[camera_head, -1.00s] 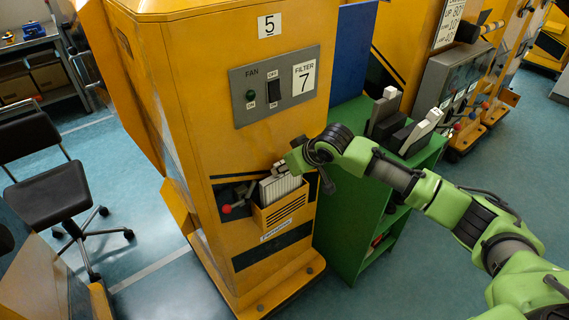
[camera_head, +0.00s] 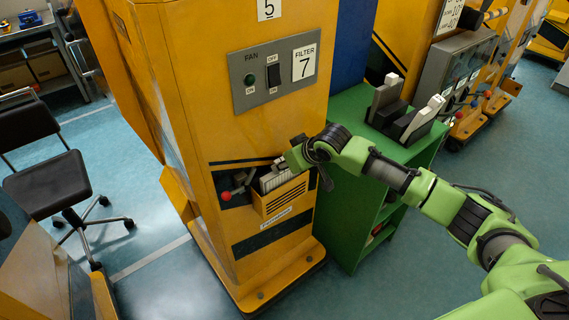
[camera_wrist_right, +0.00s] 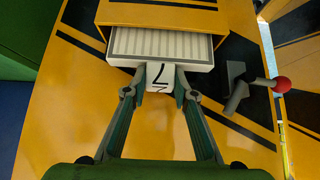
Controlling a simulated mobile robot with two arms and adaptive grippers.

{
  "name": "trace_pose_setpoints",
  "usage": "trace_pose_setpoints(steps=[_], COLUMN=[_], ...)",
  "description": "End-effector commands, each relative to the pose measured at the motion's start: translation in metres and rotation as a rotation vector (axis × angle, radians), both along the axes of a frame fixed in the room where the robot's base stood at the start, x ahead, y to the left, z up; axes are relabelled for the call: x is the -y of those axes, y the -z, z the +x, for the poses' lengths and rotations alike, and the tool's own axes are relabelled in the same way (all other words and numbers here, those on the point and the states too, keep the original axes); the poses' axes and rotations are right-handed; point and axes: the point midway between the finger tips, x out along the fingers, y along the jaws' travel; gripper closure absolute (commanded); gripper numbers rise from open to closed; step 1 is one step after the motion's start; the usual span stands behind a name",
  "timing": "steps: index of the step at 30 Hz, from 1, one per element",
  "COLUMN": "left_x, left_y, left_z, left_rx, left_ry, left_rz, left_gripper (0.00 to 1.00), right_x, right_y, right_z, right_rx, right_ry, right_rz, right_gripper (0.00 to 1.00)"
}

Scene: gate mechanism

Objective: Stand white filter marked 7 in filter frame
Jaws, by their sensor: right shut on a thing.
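The white filter (camera_head: 277,181) has a pleated face and sits partly down inside the yellow filter frame (camera_head: 284,203), upright as far as I can see. My right gripper (camera_head: 281,165) is above the frame and shut on the filter's top tab. In the right wrist view, the fingers (camera_wrist_right: 160,82) pinch the white tab, which bears a black 7. The pleated body (camera_wrist_right: 160,45) lies between the walls of the filter frame (camera_wrist_right: 222,18). Its lower part is hidden by the frame. My left gripper is not in view.
A lever with a red knob (camera_head: 226,196) stands close left of the frame and also shows in the right wrist view (camera_wrist_right: 282,85). A panel marked FILTER 7 (camera_head: 275,75) is above. A green shelf (camera_head: 350,190) with white-and-dark pieces (camera_head: 420,118) stands to the right.

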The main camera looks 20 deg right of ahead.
Motion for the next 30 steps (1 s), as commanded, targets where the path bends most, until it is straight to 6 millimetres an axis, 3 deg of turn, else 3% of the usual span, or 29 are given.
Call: trace_pose_setpoints(steps=[10,11,12,23,30], left_x=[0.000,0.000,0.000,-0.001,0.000], left_y=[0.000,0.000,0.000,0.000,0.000], left_z=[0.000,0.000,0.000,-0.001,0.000], left_rx=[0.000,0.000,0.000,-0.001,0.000], left_ry=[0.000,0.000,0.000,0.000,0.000], left_rz=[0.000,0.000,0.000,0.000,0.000], left_gripper=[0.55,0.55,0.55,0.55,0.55], right_x=[0.000,0.000,0.000,0.000,0.006], right_y=[0.005,0.004,0.004,0.005,-0.013], right_z=[0.000,0.000,0.000,-0.001,-0.014], right_rx=[0.001,0.001,0.001,-0.001,0.002], right_ry=[0.001,0.000,0.000,0.000,-0.002], right_rz=[0.001,0.000,0.000,0.000,-0.001], right_gripper=[1.00,0.67,0.56,0.55,0.55])
